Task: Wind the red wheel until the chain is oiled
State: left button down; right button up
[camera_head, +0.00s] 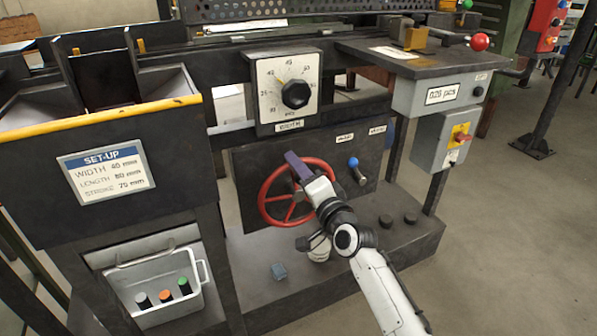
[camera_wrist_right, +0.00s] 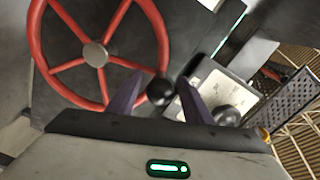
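The red wheel (camera_head: 263,197) with its spokes stands upright on the front of the dark machine. In the right wrist view the red wheel (camera_wrist_right: 38,50) fills the upper left, with a grey hub and a dark round knob (camera_wrist_right: 160,92) at its right rim. My right gripper (camera_head: 297,165) is at the wheel's upper part in the head view. In the wrist view its purple fingers (camera_wrist_right: 160,88) are spread, one on each side of the knob, with gaps showing. I cannot tell whether they touch it. My left gripper is not in view. I cannot make out a chain.
A blue-knobbed lever (camera_head: 354,165) is right of the wheel. A width dial (camera_head: 294,94) is above it. A grey bin (camera_head: 187,268) stands lower left. Open floor lies right.

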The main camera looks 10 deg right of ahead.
pick_arm(q)
jog(key=p, duration=0.2)
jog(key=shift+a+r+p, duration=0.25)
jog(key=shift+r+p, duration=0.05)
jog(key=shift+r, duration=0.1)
pick_arm(e)
jog(key=v, duration=1)
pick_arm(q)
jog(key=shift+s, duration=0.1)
pick_arm(e)
jog(key=shift+s, duration=0.1)
pick_arm(q)
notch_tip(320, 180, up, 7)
jog(key=p, duration=1)
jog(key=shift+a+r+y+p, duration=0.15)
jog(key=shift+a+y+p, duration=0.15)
pick_arm(e)
jog(key=s+d+f+n+g+h, duration=0.1)
jog(key=s+f+n+g, duration=0.2)
jog(key=s, duration=0.7)
jog(key=s+d+f+n+g+h, duration=0.1)
jog(key=s+f+n, duration=0.4)
jog(key=s, duration=0.6)
jog(key=s+d+f+n+g+h, duration=0.1)
jog(key=s+d+f+n+g, duration=0.2)
jog(key=s+f, duration=0.4)
jog(key=s+n+g, duration=0.1)
jog(key=s, duration=0.3)
jog(key=shift+f+g, duration=0.25)
jog(key=shift+g, duration=0.05)
